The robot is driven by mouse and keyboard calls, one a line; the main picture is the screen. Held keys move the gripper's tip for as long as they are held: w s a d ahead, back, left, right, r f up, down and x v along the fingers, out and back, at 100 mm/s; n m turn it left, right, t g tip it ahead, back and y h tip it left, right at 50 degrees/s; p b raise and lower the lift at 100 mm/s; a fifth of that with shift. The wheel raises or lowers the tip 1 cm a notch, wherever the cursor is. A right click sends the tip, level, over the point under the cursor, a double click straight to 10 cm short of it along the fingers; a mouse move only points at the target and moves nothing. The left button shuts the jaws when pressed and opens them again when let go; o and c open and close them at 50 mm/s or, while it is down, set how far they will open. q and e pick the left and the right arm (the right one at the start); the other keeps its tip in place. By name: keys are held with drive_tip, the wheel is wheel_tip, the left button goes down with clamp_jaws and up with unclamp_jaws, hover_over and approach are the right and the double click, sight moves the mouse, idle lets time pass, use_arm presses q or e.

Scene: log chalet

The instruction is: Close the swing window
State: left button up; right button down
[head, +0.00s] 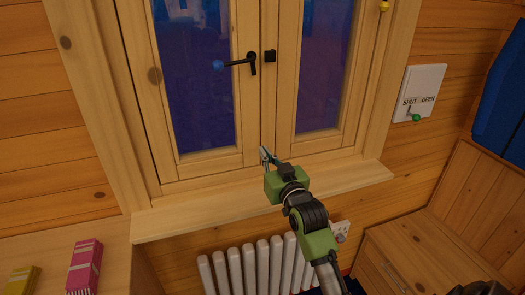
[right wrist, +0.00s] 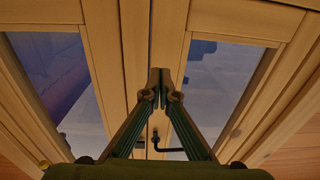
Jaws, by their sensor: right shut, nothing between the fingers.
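The wooden swing window (head: 273,100) has two glazed sashes that meet at the middle in the head view. The left sash carries a black lever handle (head: 252,62) lying sideways, with a blue knob (head: 218,65) at its left end. A small black catch (head: 270,56) sits just right of the handle. I cannot tell whether a narrow gap stands between the sashes. My right gripper (head: 264,152) is shut and empty at the bottom of the sashes near their meeting line. In the right wrist view its fingertips (right wrist: 161,86) point at that line. My left gripper is out of view.
A wooden sill (head: 180,216) runs below the window, above a white radiator (head: 235,268). A wall plate (head: 420,85) marked SHUT and OPEN has a green-knobbed lever. A pink item (head: 85,265) and a yellow item (head: 22,280) lie at lower left. A wooden cabinet (head: 400,255) stands at lower right.

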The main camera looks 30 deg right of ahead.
drive_tip(key=shift+s+a+f+b, duration=0.5)
drive_tip(key=shift+s+a+b, duration=0.35)
drive_tip(key=shift+s, duration=2.6)
drive_tip(key=s+a+f+n+g+y, duration=0.1)
drive_tip(key=s+a+f+g, duration=0.25)
drive_tip(key=f, duration=0.45)
drive_tip(key=s+a+f+n+g+y, duration=0.1)
drive_tip(key=s+a+f+g+y, duration=0.15)
drive_tip(key=s+a+f, duration=0.4)
drive_tip(key=s+a+f+n+g, duration=0.1)
drive_tip(key=s+a+f+g, duration=0.25)
drive_tip(key=s+f, duration=0.45)
drive_tip(key=s+a+f+n+g, duration=0.15)
drive_tip(key=s+f+g, duration=0.35)
drive_tip(key=s, duration=0.6)
wheel_tip(320, 180, down, 25)
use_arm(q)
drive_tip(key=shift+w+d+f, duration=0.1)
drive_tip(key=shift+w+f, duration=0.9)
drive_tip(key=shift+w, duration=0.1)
use_arm(e)
drive_tip(key=s+d+f+g, duration=0.2)
drive_tip(key=s+d+f, duration=0.1)
drive_tip(key=s+f, duration=1.4)
drive_tip(key=shift+s, duration=0.6)
